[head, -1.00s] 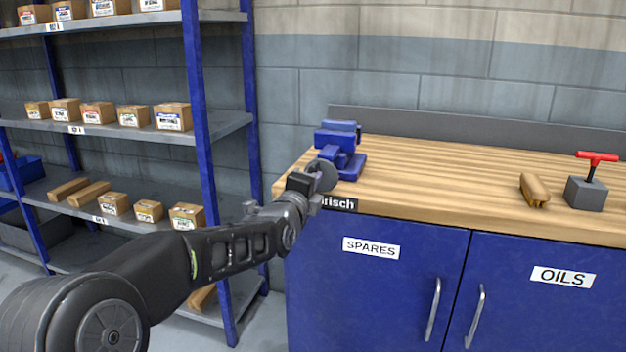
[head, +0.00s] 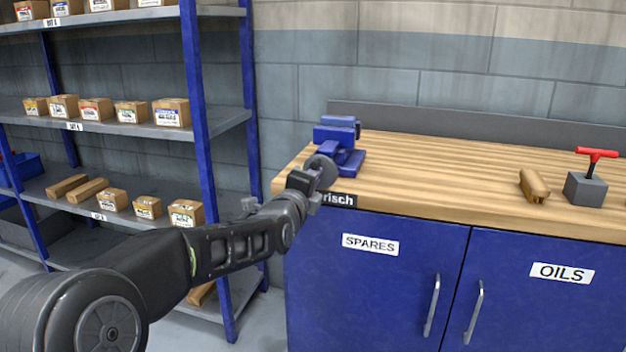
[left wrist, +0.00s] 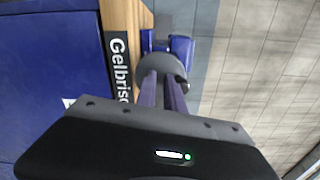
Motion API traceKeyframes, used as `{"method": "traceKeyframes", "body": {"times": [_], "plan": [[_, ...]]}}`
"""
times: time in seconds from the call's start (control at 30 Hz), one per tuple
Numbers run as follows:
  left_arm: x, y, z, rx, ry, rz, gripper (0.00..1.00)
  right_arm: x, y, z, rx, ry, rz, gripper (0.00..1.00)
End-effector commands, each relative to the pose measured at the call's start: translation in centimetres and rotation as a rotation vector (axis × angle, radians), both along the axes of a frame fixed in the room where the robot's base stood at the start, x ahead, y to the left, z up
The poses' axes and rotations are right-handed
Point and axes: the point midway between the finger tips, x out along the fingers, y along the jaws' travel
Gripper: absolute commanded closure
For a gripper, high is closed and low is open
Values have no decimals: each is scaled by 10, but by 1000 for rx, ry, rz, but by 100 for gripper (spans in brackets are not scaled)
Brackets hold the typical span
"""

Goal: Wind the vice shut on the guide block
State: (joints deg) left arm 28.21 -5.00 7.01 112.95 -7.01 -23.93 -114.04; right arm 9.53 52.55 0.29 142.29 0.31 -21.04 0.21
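The blue vice (head: 338,143) stands on the left end of the wooden bench, and it also shows in the left wrist view (left wrist: 181,50). A round grey handwheel (head: 323,169) is on its near side, and it shows in the left wrist view too (left wrist: 160,66). My left gripper (head: 317,176) is at the handwheel. Its two fingers are a small gap apart in the left wrist view, with their tips against the wheel. What lies between the tips is hidden. I cannot make out a guide block between the vice jaws. My right gripper is out of view.
On the bench (head: 430,180), a wooden piece (head: 534,186) and a grey block with a red T-handle (head: 586,187) sit to the right. Blue cupboard doors (head: 400,285) are below. A shelf rack (head: 205,150) with cartons stands left. The bench middle is clear.

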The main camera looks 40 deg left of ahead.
Motion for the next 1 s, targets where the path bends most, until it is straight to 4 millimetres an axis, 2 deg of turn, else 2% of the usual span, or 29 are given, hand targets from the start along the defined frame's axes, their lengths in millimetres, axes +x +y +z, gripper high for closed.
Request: {"method": "traceKeyframes", "body": {"times": [0.03, 0.6, 1.0], "plan": [[-2, -3, 15, 14, -29, -1, 64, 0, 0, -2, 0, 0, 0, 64], [-63, -22, 9, 11, -21, 0, 64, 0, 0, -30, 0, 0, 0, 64], [-65, -22, 6, 6, -13, 1, 64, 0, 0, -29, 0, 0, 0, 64]]}}
